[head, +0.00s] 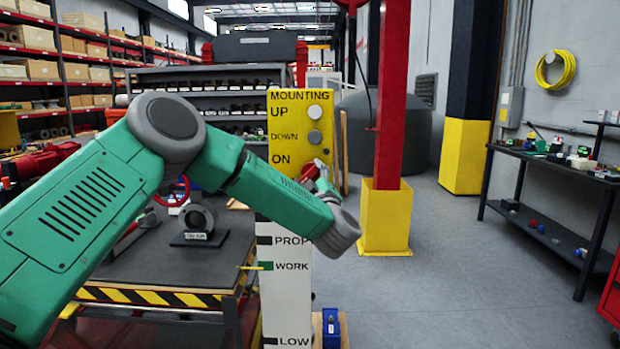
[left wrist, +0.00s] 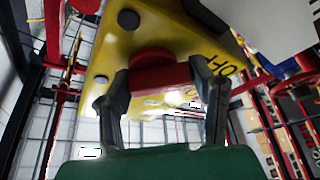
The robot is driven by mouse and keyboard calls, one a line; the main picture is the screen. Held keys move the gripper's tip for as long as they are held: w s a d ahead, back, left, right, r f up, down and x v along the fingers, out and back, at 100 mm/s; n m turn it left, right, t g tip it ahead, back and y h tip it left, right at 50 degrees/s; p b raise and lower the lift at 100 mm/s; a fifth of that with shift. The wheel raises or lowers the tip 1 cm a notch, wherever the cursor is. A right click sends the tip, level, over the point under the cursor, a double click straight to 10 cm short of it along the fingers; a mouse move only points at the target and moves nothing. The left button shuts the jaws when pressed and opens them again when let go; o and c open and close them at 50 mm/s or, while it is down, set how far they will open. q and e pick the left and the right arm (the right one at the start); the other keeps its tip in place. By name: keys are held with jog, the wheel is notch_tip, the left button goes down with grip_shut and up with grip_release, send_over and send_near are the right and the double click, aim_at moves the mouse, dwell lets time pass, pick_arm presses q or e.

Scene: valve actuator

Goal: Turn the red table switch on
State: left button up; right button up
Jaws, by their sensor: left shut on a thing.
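The red table switch (left wrist: 160,78) is a red bar on a round red base, mounted on a yellow panel (left wrist: 170,38). In the left wrist view, the fingers of my left gripper (left wrist: 161,72) are on either side of the bar and shut on it. The word OFF shows on the panel beside the right finger. In the head view the yellow panel (head: 290,120) reads MOUNTING, UP, DOWN and ON, with two round grey buttons. A bit of red switch (head: 311,172) shows beside ON; my green left arm hides the lower panel. My right gripper is out of view.
A white post (head: 290,300) marked PROP, WORK and LOW stands below the panel. A dark table (head: 140,262) with a striped edge is at left. A red column on a yellow base (head: 385,225) stands right of the panel. The floor at right is clear up to a dark bench (head: 545,160).

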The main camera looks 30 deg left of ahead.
pick_arm(q)
jog(key=shift+f+m+t+h, duration=0.2)
jog(key=shift+m+t+h, duration=0.1)
jog(key=shift+m, duration=0.2)
jog(key=m+t+p, duration=0.1)
jog(key=m, duration=0.1)
jog(key=m+t+h, duration=0.1)
jog(key=m, duration=0.2)
jog(key=shift+s+p, duration=0.1)
jog(key=shift+p, duration=0.25)
jog(key=m+t+h, duration=0.1)
jog(key=m, duration=0.2)
jog(key=m+t+h+p, duration=0.1)
jog(key=m, duration=0.3)
jog(key=shift+r+h, duration=0.1)
jog(key=shift+h, duration=0.2)
jog(key=m+h, duration=0.1)
jog(key=m, duration=0.2)
jog(key=m+t+h+p, duration=0.1)
jog(key=m+h, duration=0.1)
jog(key=m, duration=0.1)
jog(key=shift+t, duration=0.3)
jog(key=shift+r+m+h+p, duration=0.15)
jog(key=shift+m+h, duration=0.55)
jog(key=shift+m, duration=0.7)
jog(key=shift+f+m+h+p, duration=0.15)
jog(key=shift+m+h, duration=0.55)
jog(key=shift+m, duration=0.7)
